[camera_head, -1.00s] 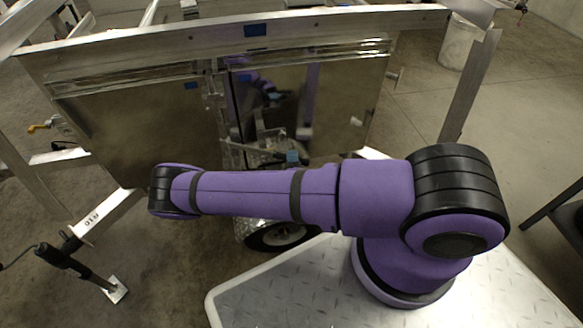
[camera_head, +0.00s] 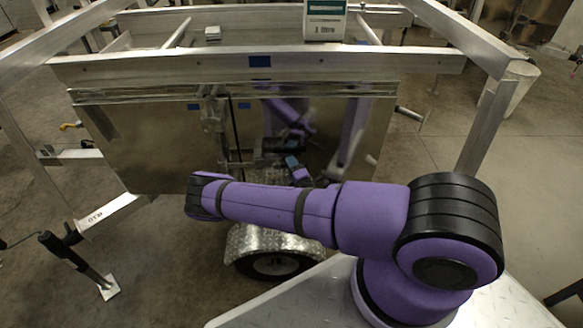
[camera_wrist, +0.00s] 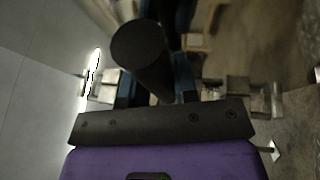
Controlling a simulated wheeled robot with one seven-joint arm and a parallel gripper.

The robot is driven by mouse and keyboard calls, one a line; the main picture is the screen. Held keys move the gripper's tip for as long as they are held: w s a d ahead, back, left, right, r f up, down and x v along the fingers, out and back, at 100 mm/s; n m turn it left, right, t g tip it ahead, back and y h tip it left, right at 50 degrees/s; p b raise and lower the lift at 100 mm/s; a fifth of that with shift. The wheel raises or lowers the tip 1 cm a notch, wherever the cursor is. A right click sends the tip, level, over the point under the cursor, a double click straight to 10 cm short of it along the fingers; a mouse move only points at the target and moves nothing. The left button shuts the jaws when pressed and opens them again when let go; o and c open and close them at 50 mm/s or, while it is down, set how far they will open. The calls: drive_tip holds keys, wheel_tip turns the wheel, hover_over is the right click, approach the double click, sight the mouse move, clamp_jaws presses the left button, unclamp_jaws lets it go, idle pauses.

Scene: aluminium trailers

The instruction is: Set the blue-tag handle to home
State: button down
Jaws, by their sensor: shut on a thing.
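A handle with a dark round grip (camera_wrist: 140,48) fills the upper middle of the wrist view. My gripper (camera_wrist: 157,88) is shut on it, with a blue-padded finger on each side.
The reflective panel (camera_head: 130,140) mirrors my arm. The aluminium top rail (camera_head: 400,66) runs above it, with a white and green box (camera_head: 325,20) behind. A wheel with a tread-plate fender (camera_head: 270,242) is below. Open floor (camera_head: 425,150) lies to the right.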

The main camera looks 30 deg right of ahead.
drive_tip(key=shift+w+r, duration=0.1)
drive_tip(key=shift+w, duration=0.1)
drive_tip(key=c, duration=0.9)
unclamp_jaws()
drive_tip(key=shift+d, duration=0.1)
drive_tip(key=s, duration=0.3)
drive_tip(key=s+f, duration=0.1)
drive_tip(key=s, duration=0.3)
drive_tip(key=s+f, duration=0.1)
drive_tip(key=s, duration=0.2)
drive_tip(key=shift+s+a, duration=0.3)
